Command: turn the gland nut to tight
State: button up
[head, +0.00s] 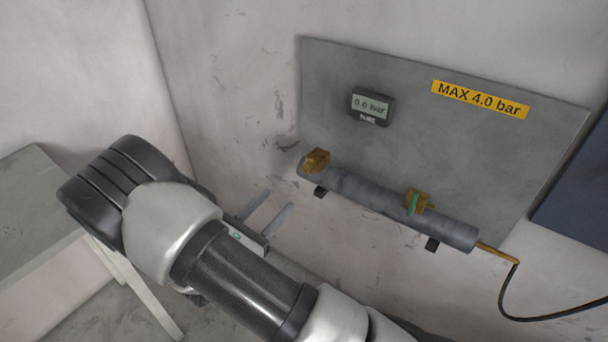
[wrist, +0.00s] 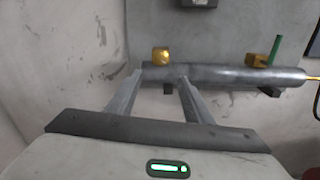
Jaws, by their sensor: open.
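The brass gland nut (head: 316,160) sits on top of the left end of a grey horizontal pipe (head: 370,193); I take this left brass fitting to be the nut. It also shows in the wrist view (wrist: 161,55), just beyond and between the fingertips. My gripper (head: 278,208) is open and empty, in front of and left of the pipe, apart from the nut. In the wrist view its two fingers (wrist: 157,76) point toward the pipe's left end. A second brass fitting with a green lever (head: 413,202) sits further right on the pipe.
A grey panel (head: 440,145) behind the pipe carries a gauge (head: 371,106) reading 0.0 bar and a yellow "MAX 4.0 bar" label (head: 480,99). A brass rod and black hose (head: 502,300) leave the pipe's right end. A grey table (head: 35,200) stands at left.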

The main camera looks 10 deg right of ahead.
aim_at(306, 171)
jog(key=b+x, duration=0.1)
jog(key=x, duration=1.3)
jog(key=shift+d, duration=0.15)
jog(key=c, duration=1)
